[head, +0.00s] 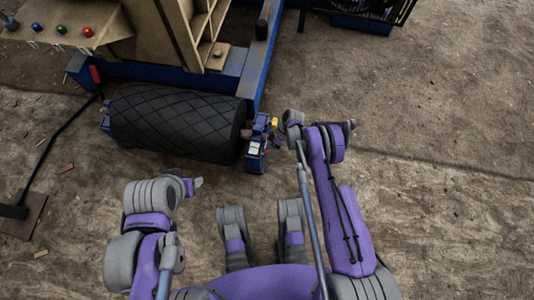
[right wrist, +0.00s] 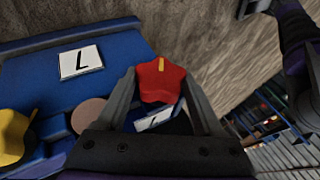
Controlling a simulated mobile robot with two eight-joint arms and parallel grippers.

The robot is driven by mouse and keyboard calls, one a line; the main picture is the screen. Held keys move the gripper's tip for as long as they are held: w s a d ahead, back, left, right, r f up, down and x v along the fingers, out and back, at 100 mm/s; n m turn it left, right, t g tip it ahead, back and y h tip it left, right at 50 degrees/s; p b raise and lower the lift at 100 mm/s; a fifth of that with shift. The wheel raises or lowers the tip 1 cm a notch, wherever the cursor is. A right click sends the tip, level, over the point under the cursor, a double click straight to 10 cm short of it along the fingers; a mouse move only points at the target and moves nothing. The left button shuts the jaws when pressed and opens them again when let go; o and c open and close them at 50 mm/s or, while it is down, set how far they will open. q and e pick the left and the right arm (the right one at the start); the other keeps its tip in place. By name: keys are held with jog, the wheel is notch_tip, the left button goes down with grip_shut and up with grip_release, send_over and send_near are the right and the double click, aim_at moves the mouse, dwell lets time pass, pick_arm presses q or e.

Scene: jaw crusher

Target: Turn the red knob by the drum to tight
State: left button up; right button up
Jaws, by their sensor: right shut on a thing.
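The red knob (right wrist: 158,82) has a star-like shape with a yellow mark on its top. In the right wrist view it sits between the two fingers of my right gripper (right wrist: 163,98), which is shut on it. A white label (right wrist: 154,119) with a dark mark lies just below the knob, partly covered. In the head view my right gripper (head: 275,137) is at the right end of the black drum (head: 178,122), by a blue bracket (head: 255,152). The red knob cannot be made out there. My left gripper (head: 197,182) hangs in front of the drum, its jaws unclear.
A yellow knob (right wrist: 14,138) and a white label (right wrist: 80,62) with a dark L-like mark are on the blue plate (right wrist: 40,82). A panel with coloured buttons (head: 60,30) stands at the upper left. Open dirt ground lies to the right.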

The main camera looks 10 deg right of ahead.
jog(key=o, duration=1.4)
jog(key=p+v, duration=0.2)
jog(key=v, duration=0.9)
jog(key=shift+f, duration=0.1)
